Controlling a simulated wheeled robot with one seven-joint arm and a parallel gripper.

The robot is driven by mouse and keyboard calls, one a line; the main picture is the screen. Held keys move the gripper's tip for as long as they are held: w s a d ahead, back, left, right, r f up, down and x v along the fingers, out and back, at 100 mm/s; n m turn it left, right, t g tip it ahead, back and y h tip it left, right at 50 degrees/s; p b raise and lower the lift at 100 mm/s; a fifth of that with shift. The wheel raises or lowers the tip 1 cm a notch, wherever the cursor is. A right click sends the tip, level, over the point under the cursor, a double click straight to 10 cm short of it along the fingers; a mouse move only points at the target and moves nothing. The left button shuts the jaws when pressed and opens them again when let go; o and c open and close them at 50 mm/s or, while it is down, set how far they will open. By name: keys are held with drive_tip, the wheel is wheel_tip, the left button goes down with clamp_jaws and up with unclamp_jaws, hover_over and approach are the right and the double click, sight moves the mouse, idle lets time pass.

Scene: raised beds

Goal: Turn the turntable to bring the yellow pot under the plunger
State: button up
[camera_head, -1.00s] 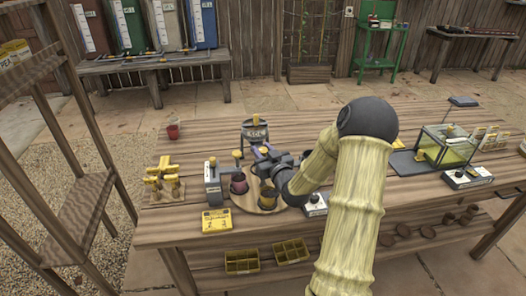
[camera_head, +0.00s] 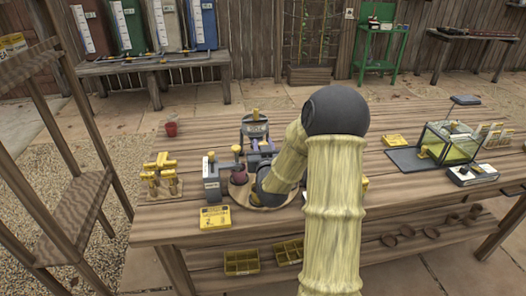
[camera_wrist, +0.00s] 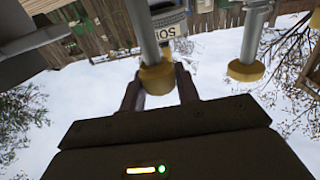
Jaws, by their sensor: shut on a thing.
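The round wooden turntable (camera_head: 236,197) sits on the bench, its right side covered by my arm. A dark red pot (camera_head: 240,179) stands on it, below a knobbed rod that looks like the plunger (camera_head: 236,153), beside a grey press body (camera_head: 212,183). I cannot make out the yellow pot; my arm may hide it. In the wrist view my gripper (camera_wrist: 160,82) has its two fingers on either side of a yellow knob (camera_wrist: 156,78) at the end of a grey rod, shut on it. In the head view my arm hides the fingers.
A labelled hopper (camera_head: 255,129) stands behind the turntable. A second yellow-ended rod (camera_wrist: 246,70) is right of the gripper in the wrist view. A glass case (camera_head: 450,144) stands at right.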

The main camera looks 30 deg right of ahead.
drive_tip(key=m+g+h+b, duration=0.1)
drive_tip(key=h, duration=0.1)
drive_tip(key=m+g+h, duration=0.1)
drive_tip(key=shift+w+a+f+m+h+b, duration=0.1)
drive_tip(key=shift+a+m+h+b, duration=0.05)
drive_tip(key=shift+m+h+b, duration=0.25)
drive_tip(key=shift+m+g+h, duration=1.1)
drive_tip(key=shift+h, duration=0.3)
drive_tip(key=o, duration=1)
drive_tip(key=shift+c, duration=0.2)
drive_tip(key=b+v, duration=0.1)
drive_tip(key=v, duration=1.6)
drive_tip(key=shift+a, duration=0.15)
